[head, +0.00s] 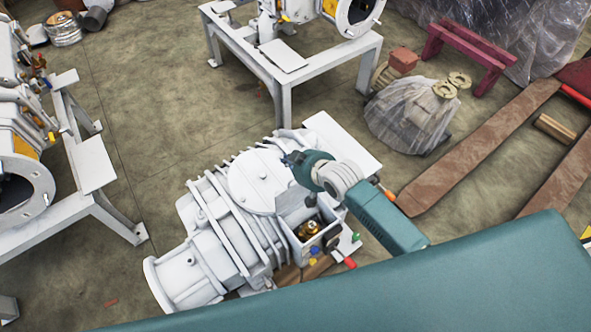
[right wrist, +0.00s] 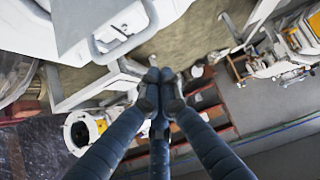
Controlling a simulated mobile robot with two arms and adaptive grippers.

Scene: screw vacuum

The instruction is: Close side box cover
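A white ribbed vacuum pump (head: 215,225) lies in the middle of the head view. On its right side is a small side box (head: 333,243), open at the top, with brass-coloured parts showing inside. I cannot make out its cover for certain in the head view; my right arm hides part of this area. My right gripper (head: 290,159) is over the pump's upper right side, above and behind the box opening. In the right wrist view its dark fingers (right wrist: 160,78) come together at the tips, with nothing visible between them. My left gripper is not in view.
Coloured knobs, including a red one (head: 349,262), stick out beside the box. A white metal stand (head: 290,70) with another pump is behind, and a similar one (head: 95,165) is at left. A plastic-wrapped unit (head: 412,115) and brown pallet forks (head: 480,150) are at right.

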